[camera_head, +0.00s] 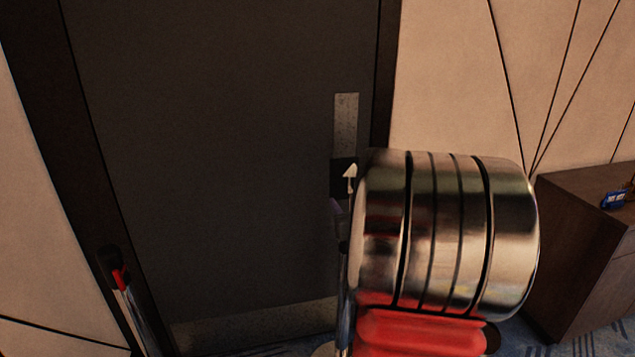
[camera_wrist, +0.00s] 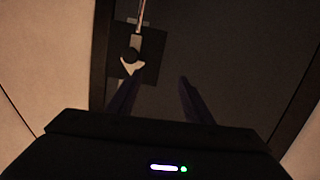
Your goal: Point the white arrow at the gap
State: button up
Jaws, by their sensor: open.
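The small white arrow (camera_head: 349,173) is on the dark door (camera_head: 220,150), just below a pale metal plate (camera_head: 346,122). Its head points up in the head view, with a thin stem below. In the wrist view a pale arrow-like shape (camera_wrist: 132,66) lies on a dark square plate, close to the left fingertip. I cannot tell which place is the gap. My gripper (camera_wrist: 160,77) is open, its two dark fingers apart with nothing between them. The left finger is near the pale shape; I cannot tell whether they touch. In the head view my metal wrist hides most of the gripper.
A dark door frame (camera_head: 387,70) runs beside the door's right edge, with beige wall (camera_head: 450,80) beyond. A brown cabinet (camera_head: 585,240) stands at the right with a small blue object (camera_head: 614,200) on it. A red-and-black-topped post (camera_head: 118,280) stands at the lower left.

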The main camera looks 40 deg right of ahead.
jog(key=s+d+f+t, duration=0.1)
jog(key=s+d+f, duration=0.1)
jog(key=s+d, duration=0.3)
jog(key=shift+d+m+t+h, duration=0.3)
jog(key=shift+d, duration=0.15)
jog(key=x, duration=1.4)
jog(key=shift+a+r, duration=0.1)
jog(key=shift+c, duration=0.3)
